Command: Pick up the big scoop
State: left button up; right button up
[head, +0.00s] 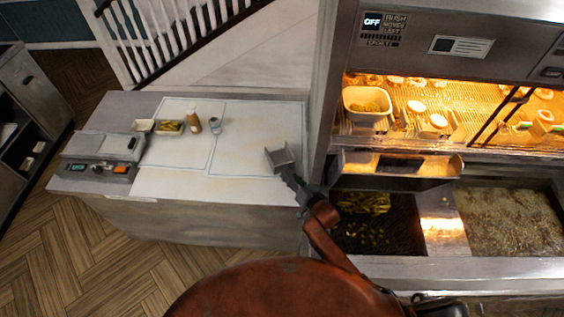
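The big scoop (281,157) is a grey metal scoop with raised sides. My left gripper is not in view.
The counter (255,155) is mostly clear. A scale-like device (100,155), small trays (170,128), a bottle (195,123) and a cup (215,125) stand left. A lit food warmer (400,165) and a fryer vat (510,220) are right. Dark chip basin (380,235) is near my arm.

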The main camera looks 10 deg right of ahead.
jog(key=shift+w+a+f, duration=0.1)
jog(key=shift+w, duration=0.15)
jog(key=shift+c, duration=0.3)
grip_shut()
dwell(0.5)
